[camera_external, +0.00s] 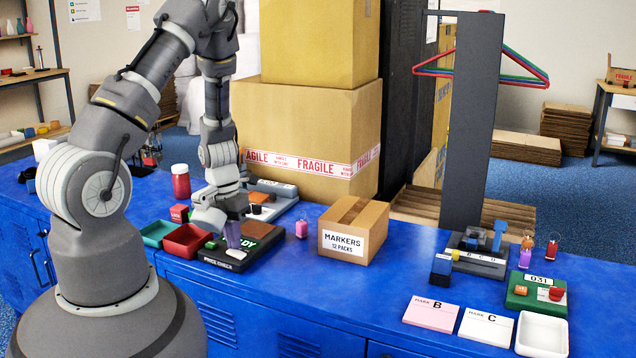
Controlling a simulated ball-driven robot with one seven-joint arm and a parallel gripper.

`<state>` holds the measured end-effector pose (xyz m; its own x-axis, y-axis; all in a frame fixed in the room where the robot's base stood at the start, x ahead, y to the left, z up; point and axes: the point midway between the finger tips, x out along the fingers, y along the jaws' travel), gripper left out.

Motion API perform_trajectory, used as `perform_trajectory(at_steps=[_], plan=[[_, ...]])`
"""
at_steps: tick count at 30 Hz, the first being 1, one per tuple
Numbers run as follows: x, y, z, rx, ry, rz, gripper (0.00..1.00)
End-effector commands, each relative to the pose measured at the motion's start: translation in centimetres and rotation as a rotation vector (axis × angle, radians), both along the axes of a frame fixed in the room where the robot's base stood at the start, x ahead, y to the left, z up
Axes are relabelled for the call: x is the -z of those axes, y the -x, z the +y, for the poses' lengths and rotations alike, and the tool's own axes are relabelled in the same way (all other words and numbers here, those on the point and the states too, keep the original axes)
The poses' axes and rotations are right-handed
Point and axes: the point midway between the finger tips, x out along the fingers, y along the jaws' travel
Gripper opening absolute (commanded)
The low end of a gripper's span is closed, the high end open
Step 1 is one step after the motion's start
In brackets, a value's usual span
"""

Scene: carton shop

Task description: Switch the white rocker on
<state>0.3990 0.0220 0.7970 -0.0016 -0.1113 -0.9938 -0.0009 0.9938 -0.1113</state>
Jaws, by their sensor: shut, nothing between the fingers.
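My gripper (234,243) points down, shut and empty, over a black device (226,263) marked PRICE CHECK on the blue counter. Whether the fingertips touch the device cannot be told.
A grey post (470,120) rises farther right. The blue counter (290,290) is clear in front.

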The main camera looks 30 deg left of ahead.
Motion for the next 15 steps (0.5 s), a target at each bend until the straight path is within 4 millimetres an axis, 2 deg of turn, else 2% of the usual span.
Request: perform_trajectory(at_steps=[1, 15], plan=[[-1.2, 0.0, -0.1, 0.001, 0.000, 0.000, 0.00], [-10.8, -0.1, -1.4, 0.002, -0.001, -0.001, 0.00]])
